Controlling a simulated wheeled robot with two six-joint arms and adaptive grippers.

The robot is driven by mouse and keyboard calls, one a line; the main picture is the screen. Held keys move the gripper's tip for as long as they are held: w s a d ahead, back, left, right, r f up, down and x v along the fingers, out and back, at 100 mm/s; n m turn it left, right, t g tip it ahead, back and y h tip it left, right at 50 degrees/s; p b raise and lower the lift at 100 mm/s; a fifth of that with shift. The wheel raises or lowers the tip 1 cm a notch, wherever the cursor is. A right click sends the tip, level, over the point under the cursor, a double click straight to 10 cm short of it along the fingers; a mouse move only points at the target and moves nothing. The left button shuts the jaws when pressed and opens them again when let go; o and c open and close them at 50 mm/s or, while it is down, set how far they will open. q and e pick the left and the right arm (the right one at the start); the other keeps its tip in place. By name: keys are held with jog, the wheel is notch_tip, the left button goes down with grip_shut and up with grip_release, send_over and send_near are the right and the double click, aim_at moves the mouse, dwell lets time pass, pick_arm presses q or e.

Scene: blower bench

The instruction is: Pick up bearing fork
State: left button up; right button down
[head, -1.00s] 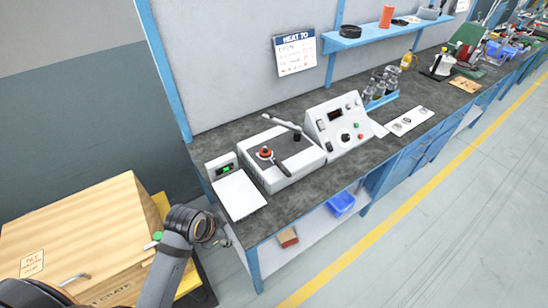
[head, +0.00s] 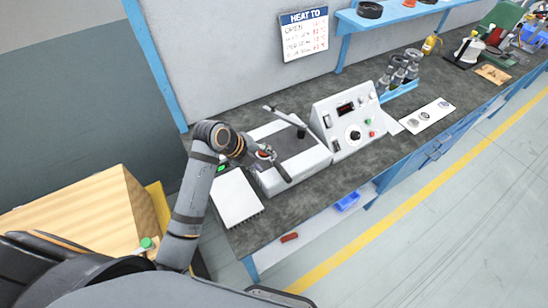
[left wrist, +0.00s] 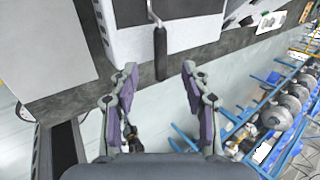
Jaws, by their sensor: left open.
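The bearing fork seems to be the tool with a long black handle (head: 283,173) at the front of the grey heater box (head: 300,165). In the left wrist view its handle (left wrist: 160,52) hangs over the box's front edge on a thin metal rod. My left gripper (head: 258,156) is over the box's left part, beside the handle, and partly hidden by its own wrist. In the left wrist view the left gripper (left wrist: 160,70) is open and empty. The handle's end shows between its fingertips; I cannot tell the depth gap. My right gripper is not in view.
A white flat scale (head: 237,198) lies left of the box. A control panel (head: 350,125) with knobs stands to the right. A wooden crate (head: 85,215) is at the lower left. The dark bench top (head: 300,205) is clear in front of the box.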

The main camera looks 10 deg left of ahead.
aim_at(277, 167)
pick_arm(q)
jog(key=shift+w+d+f, duration=0.25)
jog(key=shift+d+f, duration=0.5)
jog(key=shift+f, duration=0.25)
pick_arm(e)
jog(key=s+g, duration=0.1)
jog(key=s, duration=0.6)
pick_arm(q)
jog(key=shift+w+d+f, duration=0.1)
jog(key=shift+w+f, duration=0.65)
jog(key=shift+w, duration=0.1)
jog(key=shift+p+x, duration=0.8)
jog(key=shift+p, duration=0.2)
jog(key=x, duration=0.3)
jog(key=shift+s+d+f, duration=0.15)
jog(key=c, duration=0.9)
grip_shut()
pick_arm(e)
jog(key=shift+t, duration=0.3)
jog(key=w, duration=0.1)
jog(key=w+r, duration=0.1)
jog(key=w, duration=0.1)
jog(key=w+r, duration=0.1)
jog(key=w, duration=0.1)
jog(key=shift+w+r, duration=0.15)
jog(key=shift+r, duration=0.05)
